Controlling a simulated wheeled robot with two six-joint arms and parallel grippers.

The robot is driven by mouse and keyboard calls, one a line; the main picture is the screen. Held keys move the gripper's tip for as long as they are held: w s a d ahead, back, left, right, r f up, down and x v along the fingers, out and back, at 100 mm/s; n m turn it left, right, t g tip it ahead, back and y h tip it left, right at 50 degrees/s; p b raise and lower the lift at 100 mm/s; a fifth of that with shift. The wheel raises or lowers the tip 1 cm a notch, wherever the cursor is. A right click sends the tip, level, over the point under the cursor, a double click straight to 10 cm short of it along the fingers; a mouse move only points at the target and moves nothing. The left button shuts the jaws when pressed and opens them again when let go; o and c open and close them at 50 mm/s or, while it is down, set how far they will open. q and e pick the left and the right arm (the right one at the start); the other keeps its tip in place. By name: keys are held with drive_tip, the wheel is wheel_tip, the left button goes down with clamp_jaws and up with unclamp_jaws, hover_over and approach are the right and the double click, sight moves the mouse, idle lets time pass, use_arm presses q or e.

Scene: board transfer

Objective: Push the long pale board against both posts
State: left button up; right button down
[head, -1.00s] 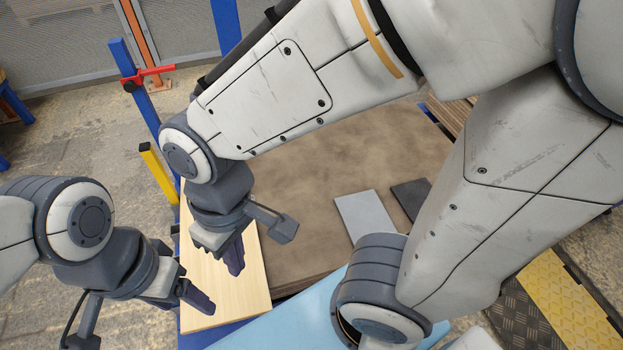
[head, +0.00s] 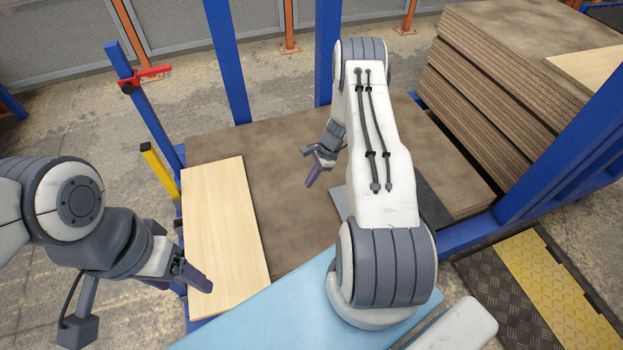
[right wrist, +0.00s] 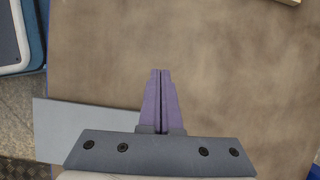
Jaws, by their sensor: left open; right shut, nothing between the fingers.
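The long pale board (head: 224,222) lies flat along the left side of the brown sheet in the head view. Two blue posts (head: 227,62) and (head: 325,50) stand at the back edge, with brown surface between them and the board's far end. A slanting blue post (head: 148,108) and a short yellow post (head: 160,172) stand by the board's left side; contact is unclear. My left gripper (head: 198,280) is open over the board's near left part. My right gripper (head: 311,180) is shut and empty above the brown sheet, right of the board; it also shows in the right wrist view (right wrist: 160,74).
A grey plate (head: 338,202) lies partly behind my right arm, with a dark plate (head: 432,202) beside it. A stack of brown sheets (head: 490,100) stands at the right. A light blue surface (head: 270,318) is in front. A red clamp (head: 146,78) sits on the slanting post.

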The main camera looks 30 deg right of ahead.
drive_tip(key=shift+s+d+f+m, duration=0.3)
drive_tip(key=shift+d+f, duration=0.15)
drive_tip(key=shift+f, duration=0.15)
drive_tip(key=shift+f, duration=0.1)
